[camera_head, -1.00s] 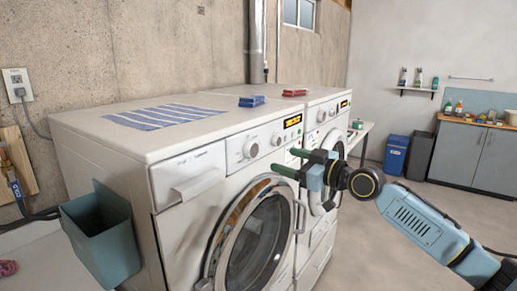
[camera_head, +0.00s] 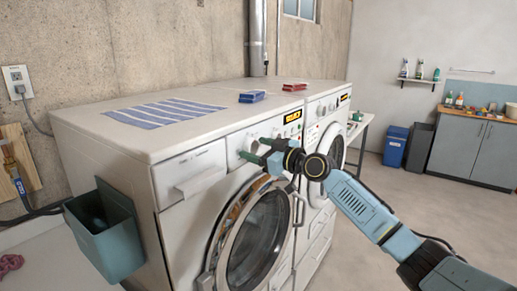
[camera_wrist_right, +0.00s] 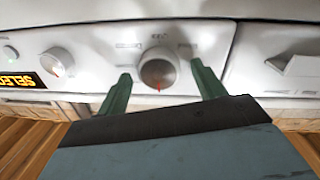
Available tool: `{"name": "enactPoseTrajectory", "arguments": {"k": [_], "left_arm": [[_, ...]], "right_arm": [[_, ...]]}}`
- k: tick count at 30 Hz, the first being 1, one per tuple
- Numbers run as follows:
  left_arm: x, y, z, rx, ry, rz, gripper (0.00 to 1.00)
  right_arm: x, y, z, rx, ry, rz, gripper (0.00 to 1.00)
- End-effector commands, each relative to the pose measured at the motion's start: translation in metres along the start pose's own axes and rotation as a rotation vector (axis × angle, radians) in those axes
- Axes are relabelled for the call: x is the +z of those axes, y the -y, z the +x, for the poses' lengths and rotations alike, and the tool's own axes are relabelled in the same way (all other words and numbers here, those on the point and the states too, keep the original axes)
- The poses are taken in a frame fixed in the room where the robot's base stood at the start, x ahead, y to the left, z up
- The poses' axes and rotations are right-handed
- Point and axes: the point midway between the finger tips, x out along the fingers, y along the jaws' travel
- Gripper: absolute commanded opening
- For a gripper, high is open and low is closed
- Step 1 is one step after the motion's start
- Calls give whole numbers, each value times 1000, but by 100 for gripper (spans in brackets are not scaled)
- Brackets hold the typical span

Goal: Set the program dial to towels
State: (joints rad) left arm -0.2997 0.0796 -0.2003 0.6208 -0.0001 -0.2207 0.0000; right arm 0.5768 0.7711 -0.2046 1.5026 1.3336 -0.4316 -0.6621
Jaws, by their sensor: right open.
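The white washing machine (camera_head: 180,225) at the front has a round program dial (camera_wrist_right: 158,70) on its panel. The dial's red mark points to the bottom of the right wrist view; the labels around it are too blurred to read. My right gripper (camera_head: 258,151) is open at the panel. In the right wrist view its two green fingers (camera_wrist_right: 161,82) stand on either side of the dial, with gaps showing between them and the knob. In the head view the gripper partly hides the dial. My left gripper is not in view.
A smaller knob (camera_wrist_right: 57,62) and a lit display (camera_wrist_right: 20,81) are on the same panel. The detergent drawer (camera_head: 198,172) is beside the dial. A striped towel (camera_head: 165,112) and a blue box (camera_head: 252,96) lie on top. A second machine (camera_head: 334,140) stands beyond.

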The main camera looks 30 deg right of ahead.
Motion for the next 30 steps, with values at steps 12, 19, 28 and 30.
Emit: {"name": "enactPoseTrajectory", "arguments": {"k": [12,19,28,30], "left_arm": [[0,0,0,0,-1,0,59],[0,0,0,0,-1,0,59],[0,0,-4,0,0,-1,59],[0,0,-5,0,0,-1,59]], "right_arm": [[0,0,0,1,0,0,36],[0,0,0,1,0,5,24],[-1,-1,0,-1,9,105,24],[-2,-1,0,-1,12,153,24]]}}
